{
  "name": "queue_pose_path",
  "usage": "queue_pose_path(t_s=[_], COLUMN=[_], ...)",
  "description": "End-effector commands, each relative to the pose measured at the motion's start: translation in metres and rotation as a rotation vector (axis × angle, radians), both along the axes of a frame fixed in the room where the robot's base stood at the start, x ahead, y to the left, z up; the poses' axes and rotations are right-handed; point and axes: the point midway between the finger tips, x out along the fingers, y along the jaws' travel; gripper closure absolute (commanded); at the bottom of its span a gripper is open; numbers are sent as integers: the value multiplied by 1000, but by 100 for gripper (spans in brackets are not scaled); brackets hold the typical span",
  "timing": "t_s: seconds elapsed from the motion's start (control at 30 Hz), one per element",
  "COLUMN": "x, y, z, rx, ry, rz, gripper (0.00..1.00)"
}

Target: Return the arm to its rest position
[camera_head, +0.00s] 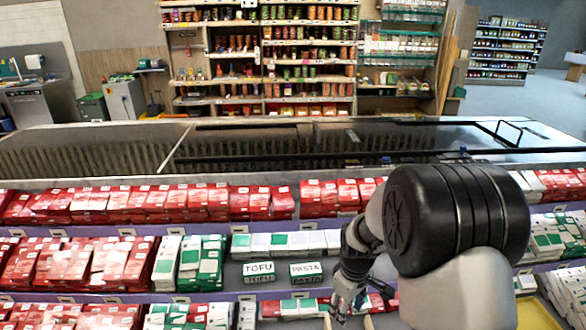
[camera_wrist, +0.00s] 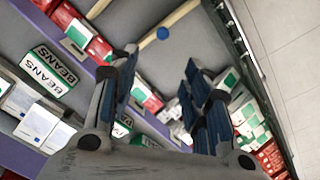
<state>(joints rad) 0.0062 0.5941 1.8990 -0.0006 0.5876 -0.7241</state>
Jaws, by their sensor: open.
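My arm (camera_head: 455,220) rises at the lower right of the head view, bent in front of the shelves. My gripper (camera_head: 345,300) hangs at its left end, partly cut off by the bottom edge. In the wrist view my gripper (camera_wrist: 163,80) is open, its dark blue finger pads apart with no object between them. It points toward the shelf boxes, and I cannot tell how far it is from them.
Shelves with red boxes (camera_head: 165,200) and white-green boxes (camera_head: 200,262) stand in front. TOFU (camera_head: 259,270) and PASTA (camera_head: 306,269) labels show left of my gripper. A BEANS label (camera_wrist: 48,70) and tiled floor (camera_wrist: 290,50) show in the wrist view.

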Motion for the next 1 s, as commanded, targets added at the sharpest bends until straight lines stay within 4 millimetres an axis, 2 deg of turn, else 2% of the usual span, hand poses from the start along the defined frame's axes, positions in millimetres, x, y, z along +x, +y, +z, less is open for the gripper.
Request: queue_pose_path(t_s=[0.03,0.2,0.4,0.5,0.73,0.9,1.0], x=[-5,-33,-78,-104,-168,-214,-235], y=[0,1,1,1,2,2,2], z=[26,91,153,178,218,231,234], rx=[2,14,35,49,88,123,142], ry=[-25,-78,-140,-171,-240,-288,-310], rz=[-30,-142,-273,-338,-485,-589,-639], gripper=[56,56,56,56,56,56,56])
